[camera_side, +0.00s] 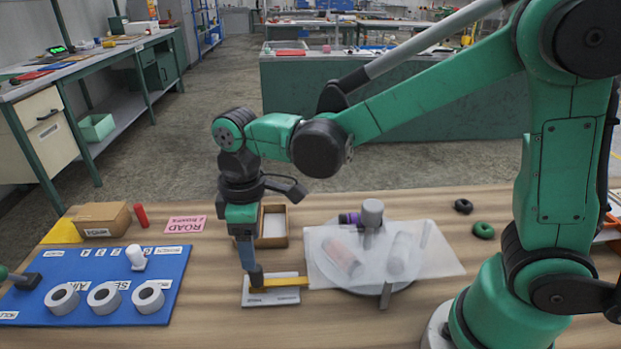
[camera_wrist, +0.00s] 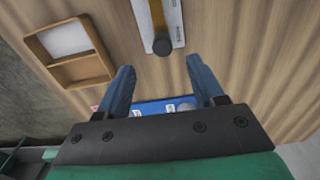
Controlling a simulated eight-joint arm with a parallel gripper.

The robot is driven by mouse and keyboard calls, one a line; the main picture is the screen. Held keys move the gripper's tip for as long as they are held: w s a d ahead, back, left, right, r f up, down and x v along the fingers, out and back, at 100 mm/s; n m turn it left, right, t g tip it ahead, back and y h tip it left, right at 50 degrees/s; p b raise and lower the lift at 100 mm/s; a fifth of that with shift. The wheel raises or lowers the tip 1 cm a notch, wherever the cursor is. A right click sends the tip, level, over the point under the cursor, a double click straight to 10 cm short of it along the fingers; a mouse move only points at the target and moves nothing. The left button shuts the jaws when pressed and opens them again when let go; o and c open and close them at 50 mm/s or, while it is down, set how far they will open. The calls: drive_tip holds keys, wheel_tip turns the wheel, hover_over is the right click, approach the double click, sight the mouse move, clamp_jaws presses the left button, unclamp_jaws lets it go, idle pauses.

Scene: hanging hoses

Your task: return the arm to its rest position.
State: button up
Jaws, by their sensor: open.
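My gripper (camera_side: 247,258) points down at the front middle of the table in the side view. Its two blue fingers are spread apart with nothing between them in the wrist view (camera_wrist: 160,76). A pale plate (camera_side: 262,297) with a yellow strip (camera_side: 285,282) and a dark knob lies by the fingertips in the side view. In the wrist view the dark knob (camera_wrist: 162,46) sits just beyond the fingertips, apart from both. The height of the fingertips over the plate is hard to tell.
A blue board (camera_side: 60,277) with several white rolls lies left. A small wooden tray (camera_side: 286,235) stands behind my gripper. Right of it is a round stand under a clear sheet (camera_side: 440,258) with cylinders.

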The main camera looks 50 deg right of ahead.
drive_tip(key=s+d+r+m+t, duration=0.1)
drive_tip(key=d+m+t, duration=0.1)
drive_tip(key=d, duration=0.1)
drive_tip(key=s+d+r+m+t, duration=0.2)
drive_tip(key=d+m, duration=0.1)
drive_tip(key=s+d+r+m+t, duration=0.1)
drive_tip(key=d+r+m+t, duration=0.1)
drive_tip(key=d, duration=0.1)
drive_tip(key=shift+s+d+r+m, duration=0.1)
drive_tip(key=shift+s+d+m, duration=0.05)
drive_tip(key=shift+s+m, duration=0.25)
drive_tip(key=shift+s+d+m+t, duration=0.25)
drive_tip(key=shift+d+m+t, duration=0.15)
drive_tip(key=shift+t, duration=0.1)
